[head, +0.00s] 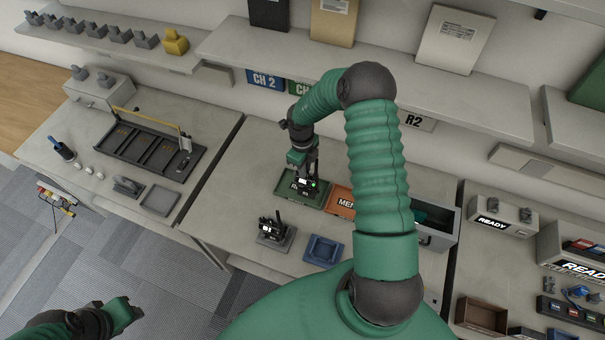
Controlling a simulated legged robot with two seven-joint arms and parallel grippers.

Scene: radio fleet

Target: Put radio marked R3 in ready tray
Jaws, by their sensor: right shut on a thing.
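My right arm arches over the table. Its gripper (304,164) points down, shut on a black radio (306,184) with a small green light. The radio is at the green tray (287,198), whose partly covered label starts with R. I cannot tell whether it touches the tray floor, and no R3 mark is readable on it. My left gripper (124,314) is low at the left, away from the trays; its finger opening is unclear.
An orange tray (342,203) marked MEN adjoins the green one. Another black device (269,227) stands on a grey base in front, beside a blue tray (323,250). A grey bin (434,238) is to the right. A shelf (440,85) overhangs the back.

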